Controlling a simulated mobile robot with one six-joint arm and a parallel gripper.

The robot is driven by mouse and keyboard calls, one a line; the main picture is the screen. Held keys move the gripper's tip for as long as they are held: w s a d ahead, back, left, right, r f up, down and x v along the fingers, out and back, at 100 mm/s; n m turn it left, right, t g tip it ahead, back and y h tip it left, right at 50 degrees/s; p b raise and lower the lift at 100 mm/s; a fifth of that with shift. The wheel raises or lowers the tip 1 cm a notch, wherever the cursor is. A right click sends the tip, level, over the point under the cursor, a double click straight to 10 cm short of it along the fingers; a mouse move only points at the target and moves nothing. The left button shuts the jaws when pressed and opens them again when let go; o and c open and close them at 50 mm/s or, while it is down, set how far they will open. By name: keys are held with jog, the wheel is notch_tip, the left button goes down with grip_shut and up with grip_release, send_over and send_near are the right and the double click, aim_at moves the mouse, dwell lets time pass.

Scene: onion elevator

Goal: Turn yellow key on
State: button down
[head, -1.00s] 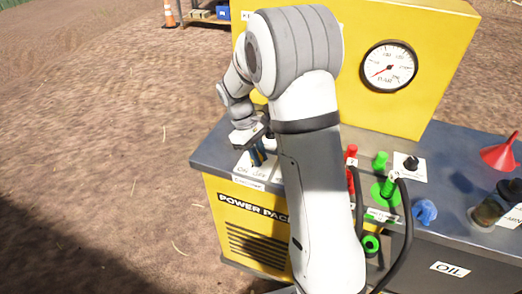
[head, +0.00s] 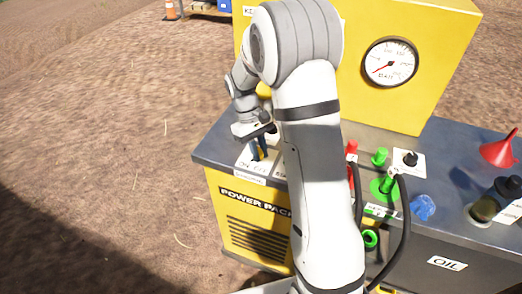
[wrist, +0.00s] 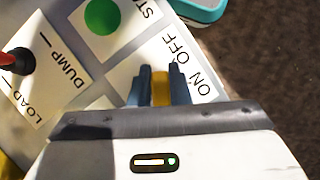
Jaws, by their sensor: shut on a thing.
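The yellow key (wrist: 161,88) stands on a white label plate (wrist: 196,66) marked ON and OFF in the wrist view. My gripper (wrist: 160,84) is shut on the key, with one dark finger on each side of it. The key's lower part is hidden behind the gripper body. In the head view my gripper (head: 259,150) reaches down onto the left end of the power pack's top (head: 215,150). The yellow key is barely visible between the fingers there.
Green fittings (head: 386,186), black hoses (head: 407,220), a blue cap (head: 423,207) and a red funnel (head: 499,151) are to the right.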

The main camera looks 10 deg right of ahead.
jog(key=c, duration=1.4)
grip_release()
jog(key=shift+o, duration=0.2)
jog(key=shift+r, duration=0.1)
jog(key=v, duration=0.7)
jog(key=shift+w+r, duration=0.15)
jog(key=shift+r, duration=0.15)
jog(key=shift+a, duration=0.1)
